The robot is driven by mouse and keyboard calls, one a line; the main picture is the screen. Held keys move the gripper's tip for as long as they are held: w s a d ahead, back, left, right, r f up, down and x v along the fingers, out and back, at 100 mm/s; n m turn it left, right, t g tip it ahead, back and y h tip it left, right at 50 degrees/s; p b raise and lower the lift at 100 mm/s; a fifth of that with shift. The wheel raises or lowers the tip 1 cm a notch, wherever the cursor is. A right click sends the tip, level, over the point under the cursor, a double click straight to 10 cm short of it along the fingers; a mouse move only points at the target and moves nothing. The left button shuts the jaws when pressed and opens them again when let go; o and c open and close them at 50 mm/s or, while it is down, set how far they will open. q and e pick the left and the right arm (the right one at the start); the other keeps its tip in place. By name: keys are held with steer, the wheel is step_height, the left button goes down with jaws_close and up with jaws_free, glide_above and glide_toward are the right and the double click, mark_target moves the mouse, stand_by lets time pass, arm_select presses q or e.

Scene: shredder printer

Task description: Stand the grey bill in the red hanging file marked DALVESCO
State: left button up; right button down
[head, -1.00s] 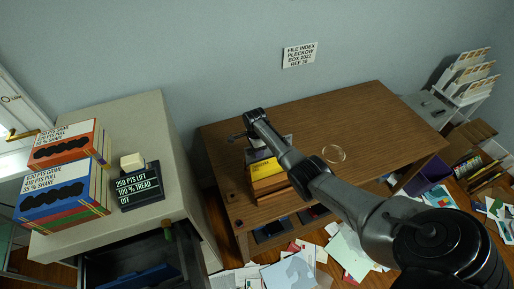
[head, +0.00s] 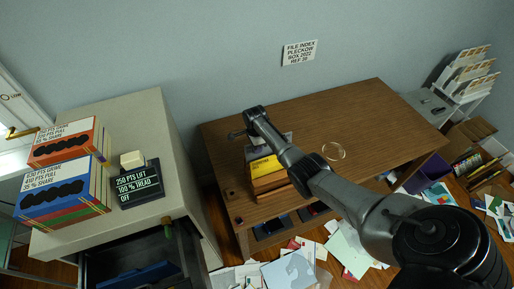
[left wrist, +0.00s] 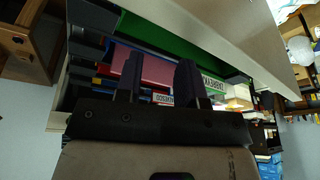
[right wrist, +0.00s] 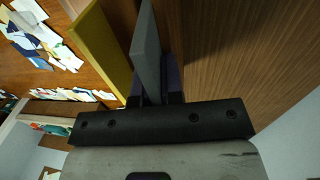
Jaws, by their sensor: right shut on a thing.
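The grey bill (right wrist: 147,45) is a flat grey slab in the right wrist view. My right gripper (right wrist: 155,85) is shut on it. In the head view my right gripper (head: 240,133) is low over the brown desk beside a yellow stack (head: 266,166). A red hanging file (left wrist: 155,68) is in the open drawer in the left wrist view. White label tabs (left wrist: 163,98) show near it; I cannot read DALVESCO for certain. My left gripper (left wrist: 160,65) is open and empty, its two fingers apart over the files. It is not visible in the head view.
A beige cabinet (head: 140,110) with an open drawer stands left, bearing boxes (head: 68,190) and a dark sign (head: 138,187). The brown desk (head: 370,115) is mostly clear behind my right arm; a clear ring (head: 334,151) lies there. Papers (head: 290,270) litter the floor.

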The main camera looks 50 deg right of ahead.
steer(key=shift+r, duration=0.15)
steer(key=shift+r+p, duration=0.25)
steer(key=shift+p, duration=0.15)
steer(key=shift+r+p, duration=0.55)
steer(key=shift+p, duration=0.05)
steer(key=shift+r, duration=0.1)
step_height(320, 180, up, 11)
steer(key=p, duration=1.2)
steer(key=shift+f, duration=0.2)
